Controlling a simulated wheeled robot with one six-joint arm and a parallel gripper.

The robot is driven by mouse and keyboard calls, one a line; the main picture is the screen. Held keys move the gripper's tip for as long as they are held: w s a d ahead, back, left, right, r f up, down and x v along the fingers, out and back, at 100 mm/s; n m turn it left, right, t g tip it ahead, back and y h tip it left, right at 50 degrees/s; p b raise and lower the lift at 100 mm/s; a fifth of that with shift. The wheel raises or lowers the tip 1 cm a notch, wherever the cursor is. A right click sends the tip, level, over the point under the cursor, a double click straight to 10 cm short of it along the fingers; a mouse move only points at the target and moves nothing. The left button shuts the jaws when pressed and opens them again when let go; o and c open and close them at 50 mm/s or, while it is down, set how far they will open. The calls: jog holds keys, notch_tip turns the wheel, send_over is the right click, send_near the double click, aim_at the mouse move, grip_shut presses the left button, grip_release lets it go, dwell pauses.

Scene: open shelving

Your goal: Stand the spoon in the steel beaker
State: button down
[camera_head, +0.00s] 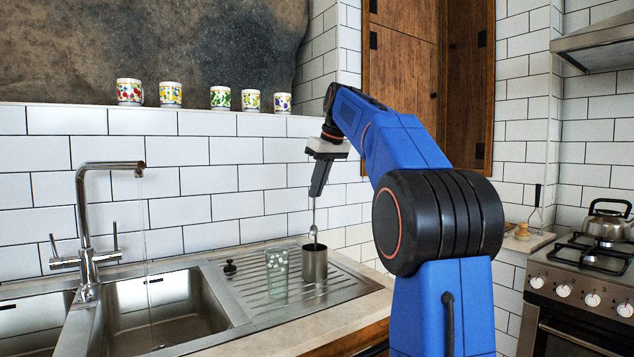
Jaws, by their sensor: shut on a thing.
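The steel beaker (314,266) stands upright on the ribbed drainboard, to the right of the sink. My gripper (319,190) points down above the beaker and is shut on the spoon (314,214). The spoon hangs nearly upright below the jaws, its thin shaft showing. Its lower end is at the beaker's mouth. I cannot tell how far it reaches inside, or whether it touches the rim. The beaker's inside is hidden from this view.
A patterned drinking glass (277,272) stands close to the beaker's left. A small black stopper (230,267) lies farther left on the drainboard. The sink basin (160,310) and tap (88,230) are at the left. Several patterned cups (171,94) line the ledge above.

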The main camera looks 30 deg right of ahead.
notch_tip(320, 180, down, 9)
jog(key=shift+r, duration=0.15)
dwell(0.9)
jog(key=c, duration=1.8)
grip_release()
jog(key=v, duration=1.7)
jog(key=shift+s+d+r, duration=0.1)
jog(key=shift+r, duration=0.05)
